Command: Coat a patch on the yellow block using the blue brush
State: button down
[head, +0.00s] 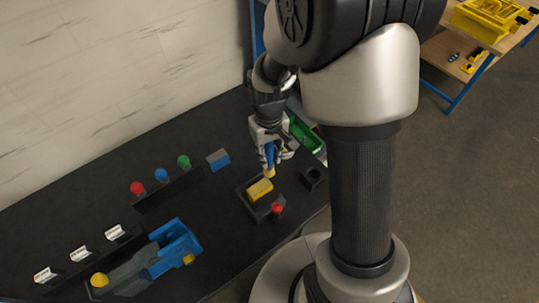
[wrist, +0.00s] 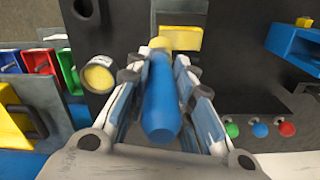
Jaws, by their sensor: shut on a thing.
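My gripper (head: 272,150) is shut on the blue brush, gripping its blue handle (wrist: 161,100) between both fingers in the wrist view. The brush's yellowish tip (wrist: 160,43) points away from my gripper. The yellow block (head: 260,189) sits in a dark holder on the black table. In the head view the brush tip is just above the block's far edge. In the wrist view the tip overlaps the near edge of the yellow block (wrist: 180,38); I cannot tell whether they touch. The brush partly hides the block there.
A round cup with yellow contents (wrist: 98,77) stands left of the brush in the wrist view. A red knob (head: 277,208) is beside the block's holder. Red, blue and green knobs (head: 161,175) and a blue-grey device (head: 175,247) stand to the left.

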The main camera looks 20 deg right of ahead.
aim_at(268, 147)
jog(key=shift+r+p, duration=0.9)
jog(key=shift+r, duration=0.6)
jog(key=shift+s, duration=0.1)
jog(key=p, duration=0.3)
jog(key=shift+a+r+p, duration=0.1)
jog(key=shift+r+p, duration=0.05)
jog(key=shift+p, duration=0.15)
